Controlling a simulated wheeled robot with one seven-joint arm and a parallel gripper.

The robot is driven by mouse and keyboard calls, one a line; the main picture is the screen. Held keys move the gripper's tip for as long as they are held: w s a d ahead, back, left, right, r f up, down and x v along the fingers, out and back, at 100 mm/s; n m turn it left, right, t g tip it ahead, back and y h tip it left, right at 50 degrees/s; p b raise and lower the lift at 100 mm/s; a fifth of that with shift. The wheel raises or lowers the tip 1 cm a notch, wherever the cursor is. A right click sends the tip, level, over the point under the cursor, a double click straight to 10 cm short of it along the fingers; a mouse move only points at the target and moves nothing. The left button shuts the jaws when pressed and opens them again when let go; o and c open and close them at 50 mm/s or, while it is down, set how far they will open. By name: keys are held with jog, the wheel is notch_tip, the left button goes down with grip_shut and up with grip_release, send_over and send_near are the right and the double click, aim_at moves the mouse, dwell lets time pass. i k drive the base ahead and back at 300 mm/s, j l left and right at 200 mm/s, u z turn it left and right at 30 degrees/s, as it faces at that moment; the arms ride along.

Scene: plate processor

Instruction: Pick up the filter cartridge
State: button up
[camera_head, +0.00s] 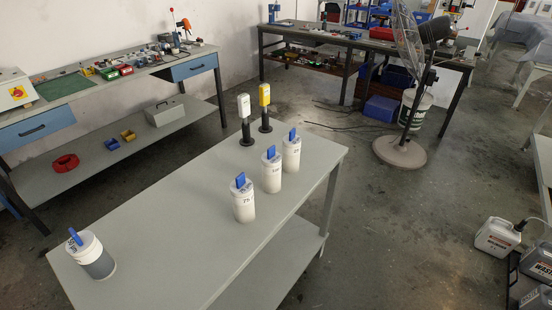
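Several cylindrical canisters with blue handles on top stand upright on a grey table (165,220). A grey-bodied canister with a white lid (93,256) is at the table's left end. A white canister (243,204) is near the middle, a second white canister (271,174) is behind it to the right, and a third white canister (291,154) is farther back. The lids carry dark markings too small to read surely. I cannot tell which of these is the filter cartridge. My gripper is not in view.
A white-topped device (244,107) and a yellow-topped device (265,97) stand on black bases at the table's back edge. A fan (403,150) stands on the floor behind. A white jug (497,237) is at the right. The table between the grey and white canisters is clear.

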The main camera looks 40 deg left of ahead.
aim_at(242, 189)
jog(key=u, duration=1.25)
jog(key=z, duration=2.05)
jog(key=u, duration=2.05)
